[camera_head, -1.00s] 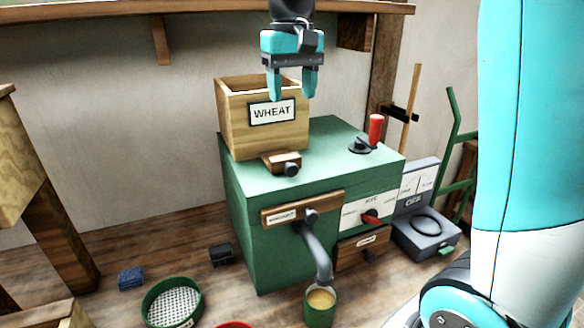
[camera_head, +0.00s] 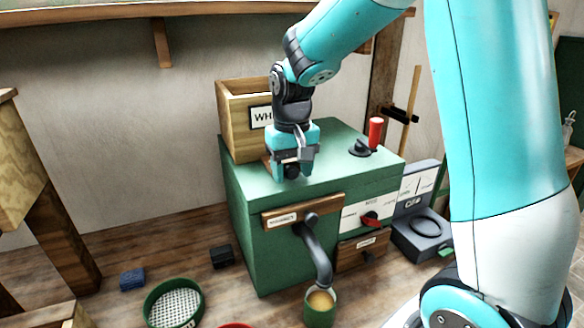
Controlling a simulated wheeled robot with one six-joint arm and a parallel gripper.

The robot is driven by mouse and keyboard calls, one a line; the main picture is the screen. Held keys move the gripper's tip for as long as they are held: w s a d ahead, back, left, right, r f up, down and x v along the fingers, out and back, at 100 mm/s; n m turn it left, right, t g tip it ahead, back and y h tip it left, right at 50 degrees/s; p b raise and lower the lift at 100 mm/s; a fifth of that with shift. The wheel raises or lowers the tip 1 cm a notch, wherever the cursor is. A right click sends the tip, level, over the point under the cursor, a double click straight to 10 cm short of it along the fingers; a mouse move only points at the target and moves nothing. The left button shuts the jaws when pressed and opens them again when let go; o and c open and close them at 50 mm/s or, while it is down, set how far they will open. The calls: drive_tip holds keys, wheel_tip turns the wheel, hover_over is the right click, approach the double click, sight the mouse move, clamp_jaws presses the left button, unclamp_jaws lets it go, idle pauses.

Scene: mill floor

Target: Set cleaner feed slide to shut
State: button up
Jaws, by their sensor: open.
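The green cleaner machine (camera_head: 240,205) stands on the floor, with a wooden hopper box (camera_head: 238,128) labelled WHEAT on its top. The small wooden feed slide (camera_head: 267,164) with a dark round knob (camera_head: 291,171) is at the foot of the hopper's front. My gripper (camera_head: 292,175) points down at the slide, with its teal fingers apart on either side of the knob. I cannot tell whether the fingers touch the knob. The gripper hides most of the slide and part of the WHEAT label.
A red-handled lever (camera_head: 375,133) stands on the machine's top right. A red dial (camera_head: 370,218), a labelled wooden strip (camera_head: 285,216) and a grey spout (camera_head: 318,255) over a green cup (camera_head: 320,307) are on the front. A grey scale (camera_head: 423,228) stands right; a round sieve (camera_head: 172,302) lies front left.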

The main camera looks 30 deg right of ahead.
clamp_jaws()
drive_tip(key=shift+w+r, duration=0.2)
drive_tip(key=shift+w, duration=0.1)
drive_tip(key=shift+w+d+p, duration=0.2)
drive_tip(key=shift+w+p, duration=0.2)
drive_tip(key=shift+w, duration=0.4)
drive_tip(key=shift+w+d+p, duration=0.15)
drive_tip(key=shift+w+p, duration=0.2)
drive_tip(key=shift+w, duration=0.4)
drive_tip(key=shift+w+d+p, duration=0.2)
drive_tip(key=shift+w+p, duration=0.2)
drive_tip(key=shift+w, duration=0.4)
unclamp_jaws()
drive_tip(key=shift+w+f, duration=0.1)
wheel_tip(320, 180, up, 17)
drive_tip(key=b, duration=0.1)
drive_tip(key=shift+r+b, duration=0.2)
drive_tip(key=shift+b, duration=0.15)
